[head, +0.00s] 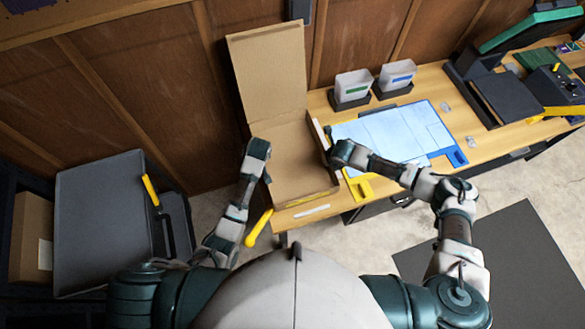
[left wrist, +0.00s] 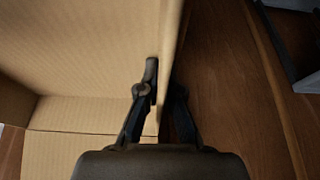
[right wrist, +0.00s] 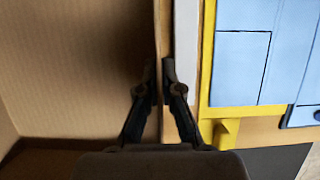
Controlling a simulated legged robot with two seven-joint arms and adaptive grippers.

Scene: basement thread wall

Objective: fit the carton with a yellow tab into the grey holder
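A brown cardboard carton (head: 300,158) stands open on the bench with its tall flap (head: 268,72) raised at the back. My left gripper (head: 258,150) is at its left wall; in the left wrist view its fingers (left wrist: 165,85) straddle that wall closely. My right gripper (head: 335,152) is at its right wall, with fingers (right wrist: 159,82) on both sides of the wall. A yellow tab (head: 362,188) shows on the edge of a pale blue panel (head: 385,135) right of the carton. I cannot tell which thing is the grey holder.
Two small pale bins (head: 352,86) stand in dark holders behind the panel. A yellow rod (head: 258,228) sticks out at the bench's near left corner. A dark grey cart top (head: 100,215) stands left. Dark equipment (head: 500,97) occupies the bench's right end.

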